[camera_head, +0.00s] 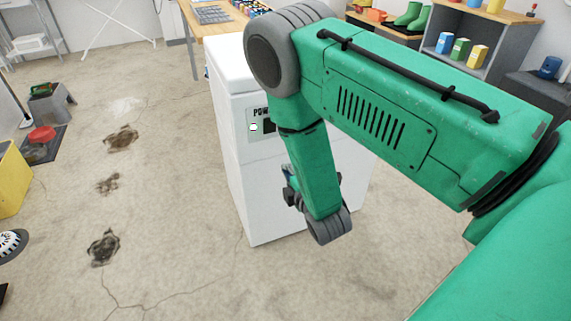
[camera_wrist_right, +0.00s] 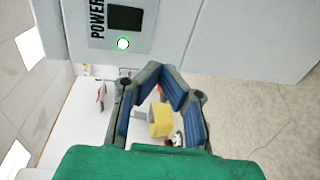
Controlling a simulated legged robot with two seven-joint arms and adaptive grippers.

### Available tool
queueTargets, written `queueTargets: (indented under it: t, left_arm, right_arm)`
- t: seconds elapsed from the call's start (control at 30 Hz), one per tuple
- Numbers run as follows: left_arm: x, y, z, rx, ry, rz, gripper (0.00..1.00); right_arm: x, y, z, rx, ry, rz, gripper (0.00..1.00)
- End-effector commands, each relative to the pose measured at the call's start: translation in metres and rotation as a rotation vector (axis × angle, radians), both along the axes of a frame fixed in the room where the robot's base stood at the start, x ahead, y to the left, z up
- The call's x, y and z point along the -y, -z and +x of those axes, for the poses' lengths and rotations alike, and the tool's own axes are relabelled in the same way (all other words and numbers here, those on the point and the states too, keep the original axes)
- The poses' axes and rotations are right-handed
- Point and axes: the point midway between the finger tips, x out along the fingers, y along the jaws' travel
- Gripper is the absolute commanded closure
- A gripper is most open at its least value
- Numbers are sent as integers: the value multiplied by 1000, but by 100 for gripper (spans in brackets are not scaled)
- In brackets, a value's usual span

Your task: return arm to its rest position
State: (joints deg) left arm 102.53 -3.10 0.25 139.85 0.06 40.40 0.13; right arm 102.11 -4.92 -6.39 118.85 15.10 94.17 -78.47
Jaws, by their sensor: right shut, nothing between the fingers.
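My green right arm (camera_head: 420,95) comes in from the right in the head view and bends down in front of a white cabinet. Its gripper (camera_head: 290,190) is mostly hidden behind the forearm, close to the cabinet's front. In the right wrist view the gripper (camera_wrist_right: 163,74) is shut and empty, its blue-padded fingers meeting at the tips. The button also shows in the head view (camera_head: 253,127). My left arm is out of view.
A wooden table (camera_head: 212,27) stands behind the cabinet, and a grey shelf (camera_head: 490,40) with boxes is at the back right. A yellow container (camera_head: 12,180) is at the left edge. The cracked, stained concrete floor left of the cabinet is mostly clear.

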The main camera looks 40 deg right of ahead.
Motion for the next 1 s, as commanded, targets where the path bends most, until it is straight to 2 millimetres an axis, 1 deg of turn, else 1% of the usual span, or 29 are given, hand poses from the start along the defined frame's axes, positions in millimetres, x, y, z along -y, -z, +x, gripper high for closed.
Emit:
queueTargets:
  t: [0.43, 0.5, 0.57, 0.67, 0.77, 0.8, 0.83, 0.87, 0.9, 0.97, 1.0]
  left_arm:
    - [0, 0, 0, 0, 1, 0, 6]
    - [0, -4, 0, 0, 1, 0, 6]
    - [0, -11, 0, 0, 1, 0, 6]
    - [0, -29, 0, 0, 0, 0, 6]
    - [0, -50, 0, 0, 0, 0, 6]
    - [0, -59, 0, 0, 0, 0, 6]
    - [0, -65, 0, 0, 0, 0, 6]
    - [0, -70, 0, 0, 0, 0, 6]
    - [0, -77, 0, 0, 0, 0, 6]
    - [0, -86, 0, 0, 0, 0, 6]
    - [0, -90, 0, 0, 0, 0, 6]
  right_arm:
    - [0, 0, 0, -3, 2, 5, 100]
    - [-1, 2, -5, -28, 7, 41, 100]
    - [-4, 7, -14, -76, 22, 115, 100]
    - [-12, 22, -45, -217, 87, 335, 100]
    - [-25, 37, -98, -409, 230, 610, 100]
    - [-31, 41, -123, -486, 307, 713, 100]
    - [-36, 43, -141, -541, 370, 785, 100]
    - [-41, 44, -161, -594, 436, 850, 100]
    - [-47, 44, -185, -658, 527, 927, 100]
    - [-55, 41, -220, -740, 662, 1014, 100]
    - [-59, 38, -241, -784, 747, 1057, 100]
